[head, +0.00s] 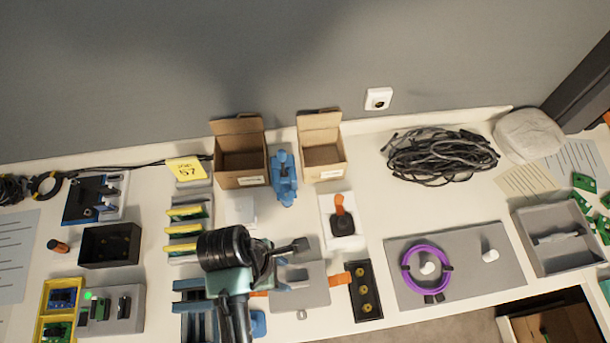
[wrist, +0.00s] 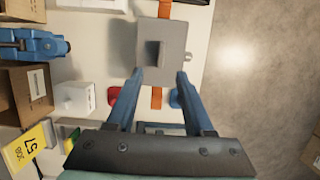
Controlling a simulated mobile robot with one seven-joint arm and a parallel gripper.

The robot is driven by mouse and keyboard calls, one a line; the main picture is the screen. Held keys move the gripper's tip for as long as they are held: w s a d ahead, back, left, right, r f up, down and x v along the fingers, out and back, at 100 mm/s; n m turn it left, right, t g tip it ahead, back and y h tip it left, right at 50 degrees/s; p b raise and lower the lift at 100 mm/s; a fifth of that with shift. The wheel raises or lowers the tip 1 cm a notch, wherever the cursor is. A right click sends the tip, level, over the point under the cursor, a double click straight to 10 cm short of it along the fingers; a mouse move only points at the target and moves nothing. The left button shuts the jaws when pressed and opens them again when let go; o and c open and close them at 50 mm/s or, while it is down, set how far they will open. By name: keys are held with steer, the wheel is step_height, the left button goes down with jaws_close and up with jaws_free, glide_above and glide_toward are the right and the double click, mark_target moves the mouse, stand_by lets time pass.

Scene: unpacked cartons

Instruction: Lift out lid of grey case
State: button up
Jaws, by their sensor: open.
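The grey case shows a flat square grey lid (wrist: 178,28) with an upright grey handle (wrist: 155,55) in its middle. In the head view the lid (head: 310,297) lies below my gripper, with an orange tab (head: 338,279) on its right side. My gripper (wrist: 160,76) is open and empty. In the wrist view its two fingers lie toward the near edge of the lid, with the handle a little beyond them and roughly between their lines. I cannot tell the height of the fingertips above the lid. In the head view my arm hides part of the case's left side.
A black tray with brass-coloured rounds (head: 365,290) stands close to the right of the case. A white box with an orange-handled part (head: 342,222), a blue clamp-like tool (head: 284,180) and two open cartons stand behind. A grey mat (head: 462,282) with a purple coil lies right.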

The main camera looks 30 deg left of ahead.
glide_above(298, 284)
steer(key=s+a, duration=0.1)
step_height(298, 284, down, 6)
steer(key=shift+s+a+r, duration=0.15)
steer(key=shift+r, duration=0.05)
steer(key=shift+a+p+x, duration=0.15)
steer(key=shift+x, duration=1.35)
steer(key=shift+a+p+x, duration=0.15)
steer(key=shift+x, duration=1.35)
jaws_close()
